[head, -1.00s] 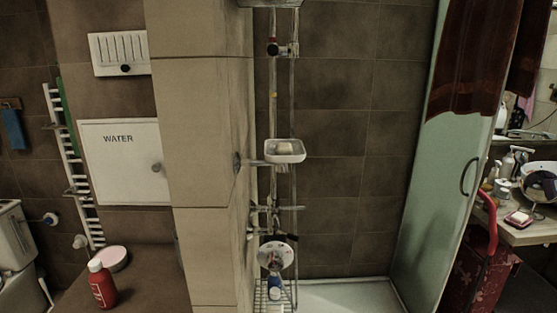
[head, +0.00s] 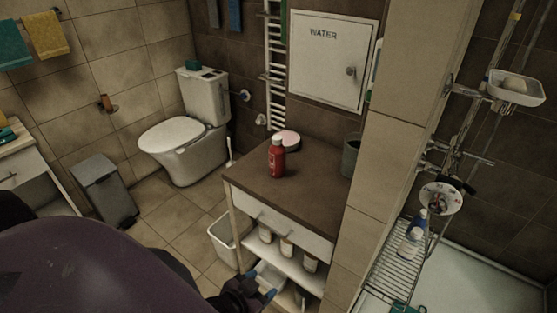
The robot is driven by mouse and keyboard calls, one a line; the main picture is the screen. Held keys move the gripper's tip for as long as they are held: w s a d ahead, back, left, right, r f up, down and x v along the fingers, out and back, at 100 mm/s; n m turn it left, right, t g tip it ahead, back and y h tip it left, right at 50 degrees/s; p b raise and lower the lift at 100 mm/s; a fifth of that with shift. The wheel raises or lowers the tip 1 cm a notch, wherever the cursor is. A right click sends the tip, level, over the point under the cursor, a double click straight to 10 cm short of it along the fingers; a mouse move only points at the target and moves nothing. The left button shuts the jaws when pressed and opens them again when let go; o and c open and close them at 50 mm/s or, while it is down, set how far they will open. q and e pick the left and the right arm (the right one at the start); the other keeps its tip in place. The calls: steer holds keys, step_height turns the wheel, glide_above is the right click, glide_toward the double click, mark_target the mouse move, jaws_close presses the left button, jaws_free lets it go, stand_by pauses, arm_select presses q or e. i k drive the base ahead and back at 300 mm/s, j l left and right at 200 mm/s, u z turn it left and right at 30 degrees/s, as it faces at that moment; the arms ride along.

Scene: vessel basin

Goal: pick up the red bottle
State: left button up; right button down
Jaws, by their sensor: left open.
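The red bottle (head: 277,160) with a white cap stands upright on the brown top of a small cabinet (head: 308,193). A pink and white round container (head: 287,139) sits just behind it. My left arm comes in from the lower left. My left gripper (head: 262,287) is at the bottom of the head view, in front of the cabinet's lower shelf and below the bottle. It is open, apart from the bottle, and partly cut off by the frame edge. My right gripper is not in view.
A dark cup (head: 351,156) stands at the right of the cabinet top, beside the tiled pillar (head: 398,80). The cabinet's front edge and drawer (head: 270,217) lie between my gripper and the bottle. A white bin (head: 222,240) stands left of the cabinet; a toilet (head: 185,140) is behind.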

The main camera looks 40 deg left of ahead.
mark_target(277, 152)
steer(key=k+j+z, duration=0.1)
steer(key=j, duration=0.3)
steer(key=k+j+z, duration=0.1)
steer(key=j, duration=0.3)
steer(key=k+j, duration=0.15)
steer(key=j, duration=0.25)
steer(key=j+z, duration=0.15)
steer(key=j, duration=0.3)
steer(key=k+j+z, duration=0.15)
steer(key=j, duration=0.25)
steer(key=j+z, duration=0.25)
steer(key=j, duration=0.6)
steer(key=i+j+z, duration=0.15)
steer(key=j, duration=0.55)
steer(key=j+z, duration=0.15)
steer(key=j, duration=0.55)
steer(key=i, duration=0.05)
